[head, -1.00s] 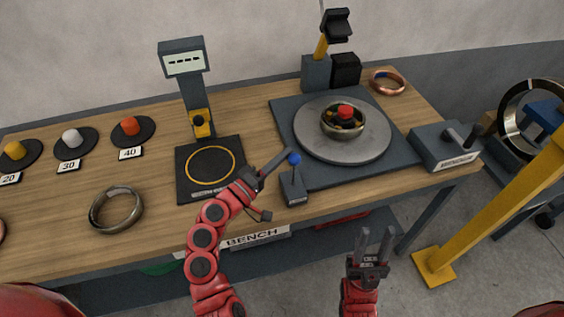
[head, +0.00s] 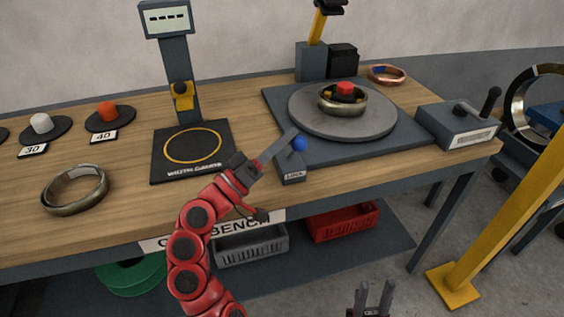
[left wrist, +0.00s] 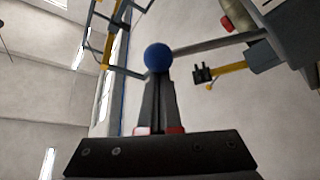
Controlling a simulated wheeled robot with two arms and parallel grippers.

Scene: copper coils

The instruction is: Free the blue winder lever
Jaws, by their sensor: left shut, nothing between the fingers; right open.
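The blue-knobbed lever (head: 298,144) stands on a small grey block labelled LOCK (head: 291,174) at the front edge of the winder's base plate. My left gripper (head: 290,138) is shut and empty, its fingertips right beside the blue knob. In the left wrist view the blue ball (left wrist: 158,57) appears just past the shut fingertips; I cannot tell whether they touch. The winder's grey turntable (head: 310,124) carries a coil ring (head: 330,106) with a red knob (head: 345,88) at its middle. My right gripper (head: 373,299) is open and empty, low in front of the bench.
A grey control box (head: 455,124) with a black lever stands at the bench's right end. The width gauge (head: 166,60) rises left of the winder. A loose ring (head: 75,190) lies at front left. A yellow post (head: 500,220) stands at right.

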